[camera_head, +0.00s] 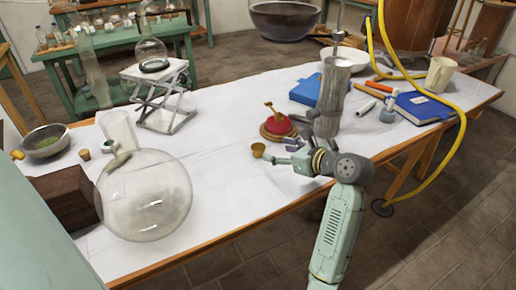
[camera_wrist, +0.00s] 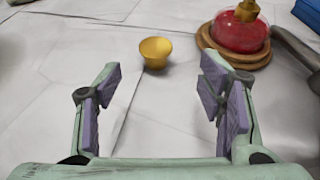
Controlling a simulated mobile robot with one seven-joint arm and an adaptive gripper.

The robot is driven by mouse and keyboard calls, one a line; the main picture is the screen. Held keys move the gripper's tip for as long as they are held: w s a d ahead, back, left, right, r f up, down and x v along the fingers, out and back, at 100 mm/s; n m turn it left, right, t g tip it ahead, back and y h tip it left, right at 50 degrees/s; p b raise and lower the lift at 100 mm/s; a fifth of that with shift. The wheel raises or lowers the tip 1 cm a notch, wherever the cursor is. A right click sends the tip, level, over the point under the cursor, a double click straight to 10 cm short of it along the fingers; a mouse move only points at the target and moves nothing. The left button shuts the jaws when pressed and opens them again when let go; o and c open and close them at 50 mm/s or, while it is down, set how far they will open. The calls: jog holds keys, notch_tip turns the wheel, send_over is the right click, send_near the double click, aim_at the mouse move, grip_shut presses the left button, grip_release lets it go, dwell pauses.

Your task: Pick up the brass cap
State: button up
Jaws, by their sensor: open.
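The brass cap (camera_head: 258,150) is a small gold cup-like piece on the white-covered table. In the wrist view the brass cap (camera_wrist: 156,52) stands wide end up, a little beyond my fingertips and between their lines. My gripper (camera_wrist: 160,85) is open and empty, with purple pads on both fingers. In the head view my gripper (camera_head: 285,152) is just to the right of the cap, apart from it and low over the table.
A red vessel (camera_head: 276,124) with a brass top sits on a round wooden base (camera_wrist: 240,55), close behind the cap to the right. A grey metal cylinder (camera_head: 330,95) stands beside it. A large glass globe (camera_head: 145,195) is at left; the paper between is clear.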

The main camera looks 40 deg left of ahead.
aim_at(260, 148)
jog(key=x, duration=0.4)
jog(key=p+x, duration=0.1)
jog(key=x, duration=0.2)
jog(key=shift+s+a+p, duration=0.2)
jog(key=shift+s+p, duration=0.1)
jog(key=shift+w+a+f, duration=0.1)
jog(key=shift+a+f, duration=0.2)
jog(key=shift+a, duration=0.15)
jog(key=shift+c, duration=0.6)
jog(key=c, duration=1.1)
